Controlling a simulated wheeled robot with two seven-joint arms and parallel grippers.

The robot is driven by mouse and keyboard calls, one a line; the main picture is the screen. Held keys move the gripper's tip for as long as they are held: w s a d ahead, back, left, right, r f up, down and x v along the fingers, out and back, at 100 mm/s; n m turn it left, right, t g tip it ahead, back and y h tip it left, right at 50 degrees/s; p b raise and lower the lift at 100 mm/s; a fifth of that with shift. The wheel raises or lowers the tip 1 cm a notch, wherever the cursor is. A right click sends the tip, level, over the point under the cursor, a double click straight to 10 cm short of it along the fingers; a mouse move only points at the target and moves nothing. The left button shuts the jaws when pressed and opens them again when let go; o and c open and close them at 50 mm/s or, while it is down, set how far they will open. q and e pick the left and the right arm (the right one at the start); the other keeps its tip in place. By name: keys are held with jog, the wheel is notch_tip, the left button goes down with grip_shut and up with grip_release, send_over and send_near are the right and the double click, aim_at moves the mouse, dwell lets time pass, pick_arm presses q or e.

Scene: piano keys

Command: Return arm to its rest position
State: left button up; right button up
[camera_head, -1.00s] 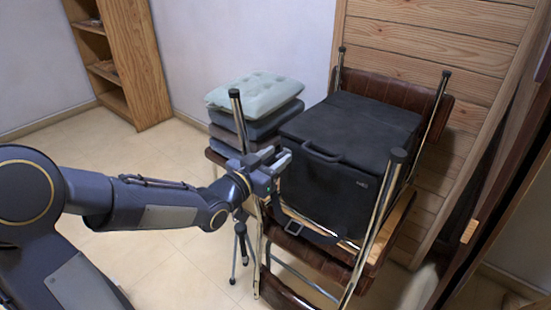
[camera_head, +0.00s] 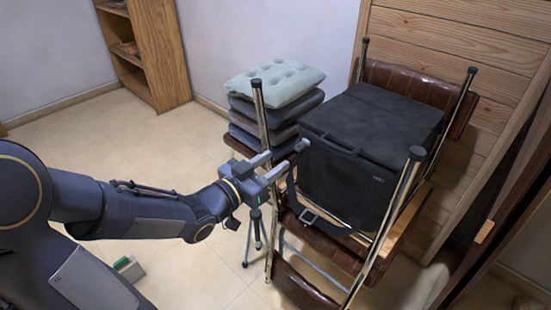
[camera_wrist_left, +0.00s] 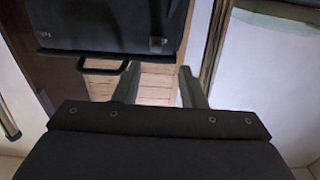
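My left arm comes in from the left in the head view, bent at the elbow. My left gripper (camera_head: 281,162) is at its end, in front of the stacked chairs and the black box. Its two fingers are spread apart with nothing between them. In the left wrist view the fingers of the left gripper (camera_wrist_left: 156,82) are apart, with wood planks showing between them. My right arm and gripper are in neither view.
A black box with a handle (camera_head: 345,170) sits among upturned chair legs (camera_head: 392,215). A cushion stack (camera_head: 275,85) stands behind the gripper. A small tripod (camera_head: 256,240) is below it. A wooden shelf (camera_head: 160,55) is at the back left. Open floor (camera_head: 190,270) lies at lower left.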

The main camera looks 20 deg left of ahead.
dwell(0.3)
pick_arm(q)
jog(key=s+a+f+n+g+y, duration=0.4)
jog(key=s+a+n+g+y, duration=0.15)
jog(key=s, duration=0.35)
jog(key=s+d+f+g+h, duration=0.1)
jog(key=s+d+g+h, duration=0.2)
jog(key=s, duration=0.4)
jog(key=s+d+f+g, duration=0.1)
jog(key=s+d+g, duration=0.25)
jog(key=s, duration=0.35)
notch_tip(320, 180, up, 28)
jog(key=p, duration=2.8)
jog(key=shift+w+d+t, duration=0.3)
jog(key=shift+w+d, duration=0.05)
jog(key=shift+w, duration=0.05)
